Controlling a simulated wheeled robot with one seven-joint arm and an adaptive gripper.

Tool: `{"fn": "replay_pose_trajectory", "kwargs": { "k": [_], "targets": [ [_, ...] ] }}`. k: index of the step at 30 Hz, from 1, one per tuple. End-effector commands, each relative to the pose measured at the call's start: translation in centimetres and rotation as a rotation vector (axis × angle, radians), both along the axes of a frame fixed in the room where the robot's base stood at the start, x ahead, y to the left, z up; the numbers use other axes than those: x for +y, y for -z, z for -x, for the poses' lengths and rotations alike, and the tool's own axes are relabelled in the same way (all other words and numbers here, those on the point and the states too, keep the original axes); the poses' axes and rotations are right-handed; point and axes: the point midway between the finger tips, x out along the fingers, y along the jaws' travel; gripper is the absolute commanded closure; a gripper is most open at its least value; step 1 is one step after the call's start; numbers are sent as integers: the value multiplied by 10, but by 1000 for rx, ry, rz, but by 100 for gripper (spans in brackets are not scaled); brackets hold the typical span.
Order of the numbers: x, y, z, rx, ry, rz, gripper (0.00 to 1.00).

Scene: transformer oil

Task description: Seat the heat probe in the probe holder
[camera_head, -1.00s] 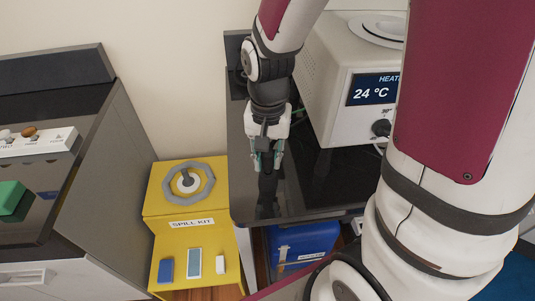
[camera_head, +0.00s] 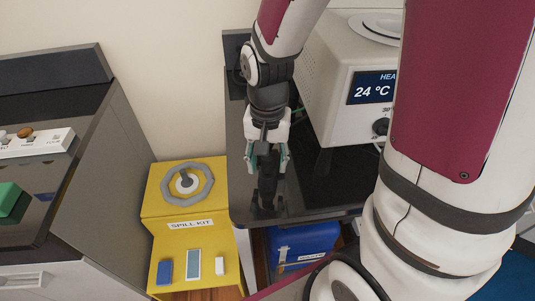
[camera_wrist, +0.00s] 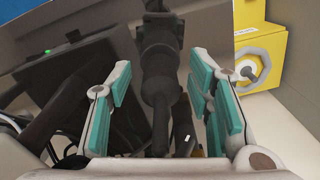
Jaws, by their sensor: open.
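My gripper (camera_head: 267,168) hangs fingers down over the front left of the glossy black bench (camera_head: 308,205). Its teal-padded fingers are apart. In the wrist view, a dark, stepped, slim body (camera_wrist: 160,75) shows between the open fingers (camera_wrist: 163,105), clear of both pads. In the head view, a dark upright shape (camera_head: 267,190) shows just below the fingers. I cannot tell whether these are the heat probe, its holder or a reflection in the bench top. Neither probe nor holder can be told for certain.
The white heater (camera_head: 335,75) reading 24 °C stands right of my gripper. Dark cables (camera_wrist: 75,130) show in the wrist view. A yellow spill kit (camera_head: 190,225) stands left of the bench, and a blue box (camera_head: 300,240) sits below it.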

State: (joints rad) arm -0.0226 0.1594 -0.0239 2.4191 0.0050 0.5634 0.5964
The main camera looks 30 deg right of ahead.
Motion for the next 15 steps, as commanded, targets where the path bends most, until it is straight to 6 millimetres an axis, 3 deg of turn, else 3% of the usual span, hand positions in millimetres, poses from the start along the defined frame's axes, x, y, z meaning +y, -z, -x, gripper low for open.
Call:
{"fn": "replay_pose_trajectory", "kwargs": {
  "k": [5, 15],
  "targets": [
    [0, -17, -1, -5, 0, 0, 53],
    [0, -84, -1, -6, 0, 0, 53]
  ]
}}
